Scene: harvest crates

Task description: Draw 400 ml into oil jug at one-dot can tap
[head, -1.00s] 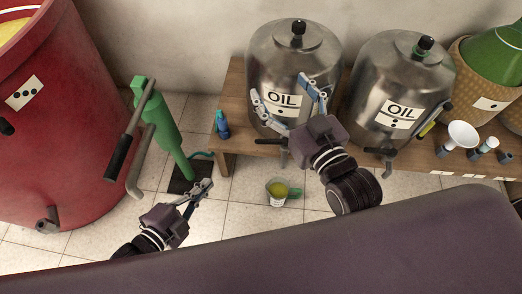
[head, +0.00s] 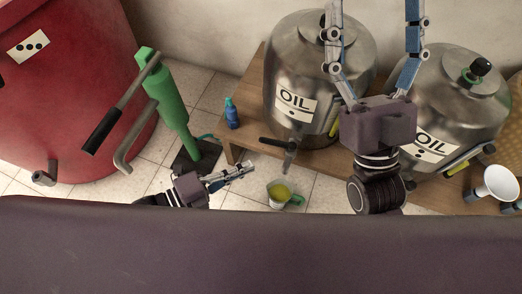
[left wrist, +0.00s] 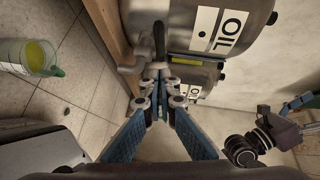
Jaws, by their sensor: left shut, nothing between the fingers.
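The left oil can (head: 318,80) is a steel drum whose OIL label seems to carry one dot. Its tap (head: 287,158) has a dark lever (head: 270,143) pointing left. The oil jug (head: 279,200), clear with a green handle, stands upright on the floor below the tap with yellow-green oil in it. It also shows in the left wrist view (left wrist: 30,70). No stream is visible. My left gripper (head: 248,167) is shut and empty, its tips close to the lever (left wrist: 159,38); contact is unclear. My right gripper (head: 374,20) is spread open in front of the cans.
Another oil can (head: 455,95) stands right on the wooden bench (head: 250,80), with a white funnel (head: 494,184) nearby. A blue bottle (head: 232,115) stands at the bench's left end. A green pump (head: 172,105) and big red vat (head: 75,110) stand left. A dark surface fills the foreground.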

